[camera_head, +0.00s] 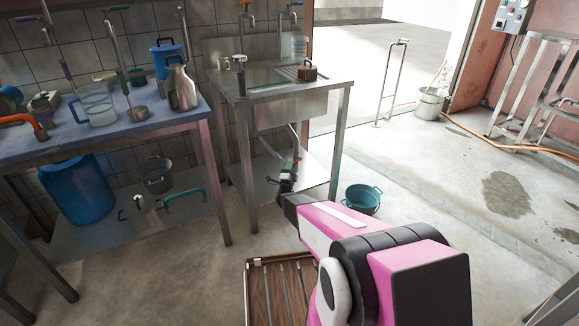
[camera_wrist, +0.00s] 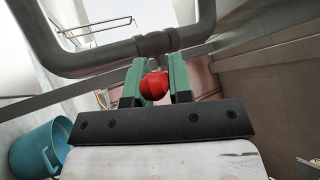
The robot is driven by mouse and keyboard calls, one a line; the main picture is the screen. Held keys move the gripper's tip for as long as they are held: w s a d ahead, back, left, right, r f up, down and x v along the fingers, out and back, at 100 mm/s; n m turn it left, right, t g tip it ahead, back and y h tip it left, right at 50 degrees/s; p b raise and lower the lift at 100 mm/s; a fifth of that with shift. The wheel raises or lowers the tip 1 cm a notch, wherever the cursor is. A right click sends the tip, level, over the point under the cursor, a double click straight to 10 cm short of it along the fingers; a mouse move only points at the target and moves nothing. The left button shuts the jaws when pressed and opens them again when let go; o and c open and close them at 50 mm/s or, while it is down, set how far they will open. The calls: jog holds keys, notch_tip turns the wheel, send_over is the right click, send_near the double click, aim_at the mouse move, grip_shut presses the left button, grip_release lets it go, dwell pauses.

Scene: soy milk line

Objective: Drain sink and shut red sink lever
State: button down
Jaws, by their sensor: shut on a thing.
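The metal sink (camera_head: 290,107) stands at the back, centre, in the head view; I cannot tell whether its basin holds water. Its grey drain pipe (camera_wrist: 100,60) crosses the top of the wrist view. The red sink lever (camera_wrist: 154,86) shows as a round red knob beside the pipe joint. My gripper (camera_wrist: 155,78) has green fingers on both sides of the knob and is shut on it. In the head view my gripper (camera_head: 287,180) is under the sink, and the lever's angle cannot be made out there.
A teal bucket (camera_head: 361,200) stands on the floor right of the sink's legs. A blue-topped table (camera_head: 150,127) with jugs is on the left, with a blue barrel (camera_head: 78,190) beneath. A slatted wooden rack (camera_head: 283,290) lies in front. The floor at right is mostly open.

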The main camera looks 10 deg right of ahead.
jog(key=d+f+n+t+y, duration=0.2)
jog(key=n+y, duration=0.6)
jog(key=n, duration=0.2)
jog(key=w+d+f+n+t+y, duration=0.1)
jog(key=d+n+t+y, duration=0.1)
jog(key=n+y, duration=0.7)
jog(key=shift+w+d+f+n, duration=0.25)
jog(key=shift+d+f+n, duration=0.1)
jog(key=shift+n, duration=0.65)
jog(key=shift+n+y, duration=0.3)
jog(key=shift+y, duration=0.2)
jog(key=c, duration=1)
grip_release()
jog(key=shift+c, duration=0.2)
jog(key=shift+f, duration=0.1)
